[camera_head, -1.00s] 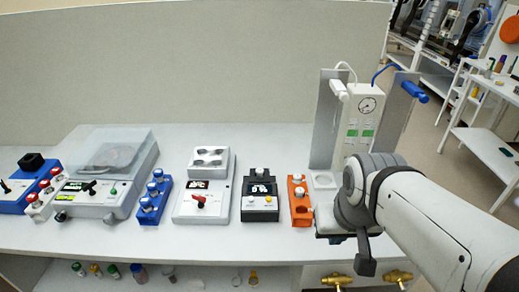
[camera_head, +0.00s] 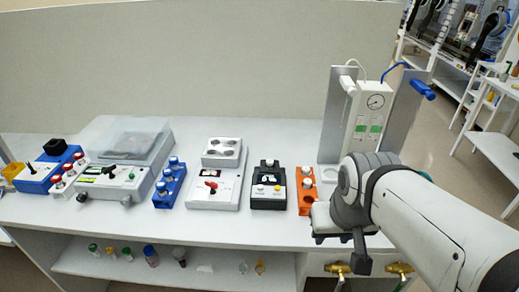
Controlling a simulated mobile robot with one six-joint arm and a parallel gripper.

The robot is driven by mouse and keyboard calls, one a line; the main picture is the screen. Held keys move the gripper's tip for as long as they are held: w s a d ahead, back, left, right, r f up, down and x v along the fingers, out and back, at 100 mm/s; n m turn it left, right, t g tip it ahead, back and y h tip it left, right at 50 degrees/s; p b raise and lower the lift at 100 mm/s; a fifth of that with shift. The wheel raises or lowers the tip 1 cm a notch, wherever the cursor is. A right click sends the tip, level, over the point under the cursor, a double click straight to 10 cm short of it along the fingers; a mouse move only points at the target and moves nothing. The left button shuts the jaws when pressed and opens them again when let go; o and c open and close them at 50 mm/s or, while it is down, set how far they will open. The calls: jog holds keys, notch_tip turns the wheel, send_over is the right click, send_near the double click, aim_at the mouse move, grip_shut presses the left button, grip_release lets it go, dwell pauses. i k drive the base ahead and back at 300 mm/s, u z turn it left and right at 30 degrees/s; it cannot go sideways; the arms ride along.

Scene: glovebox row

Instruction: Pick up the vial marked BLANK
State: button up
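No label reading BLANK is legible, so I cannot tell which vial it is. White-capped vials (camera_head: 308,182) stand in an orange rack (camera_head: 306,205) right of the middle. Blue-capped vials (camera_head: 173,161) stand in a blue rack (camera_head: 168,189). Red-capped vials (camera_head: 70,167) stand in a white rack at the left. My gripper (camera_head: 361,262) is at the end of my white arm at the right, near the front edge of the bench and right of the orange rack.
A black device (camera_head: 269,188), a white instrument (camera_head: 214,186) and a clear-covered instrument (camera_head: 126,160) stand on the bench (camera_head: 235,224). A gauge unit (camera_head: 369,122) with tall grey plates stands behind my arm. Brass valves (camera_head: 337,268) are below. Small bottles (camera_head: 150,255) stand on the lower shelf.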

aim_at(269, 162)
jog(key=u, duration=0.65)
jog(key=k, duration=1)
jog(key=u, duration=1)
jog(key=i, duration=1.55)
jog(key=z, duration=1.35)
jog(key=i, duration=0.7)
jog(key=z, duration=0.35)
jog(key=k, duration=0.95)
jog(key=z, duration=0.15)
jog(key=i, duration=0.95)
jog(key=u, duration=0.05)
